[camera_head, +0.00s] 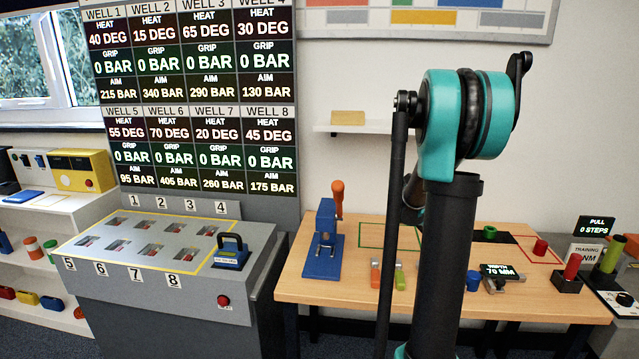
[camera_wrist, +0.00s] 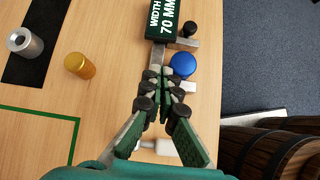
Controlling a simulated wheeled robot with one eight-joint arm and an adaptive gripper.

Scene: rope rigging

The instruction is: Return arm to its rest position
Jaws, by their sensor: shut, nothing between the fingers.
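My gripper (camera_wrist: 166,76) shows in the wrist view with its green-padded fingers drawn together at the tips and nothing between them. The tips are over the wooden table, near a gauge labelled "WIDTH 70 MM" (camera_wrist: 165,18) and a blue round piece (camera_wrist: 182,65); I cannot tell the height gap. My teal and black arm (camera_head: 450,240) stands tall in the head view, right of centre, and hides part of the table. My gripper cannot be made out in the head view.
The wooden table (camera_head: 290,283) bears a blue press (camera_head: 323,245) with an orange handle and several coloured pieces. A grey console (camera_head: 180,290) stands left, below a well readout board (camera_head: 190,110). In the wrist view, wooden barrels (camera_wrist: 265,150) stand at lower right, beside grey floor.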

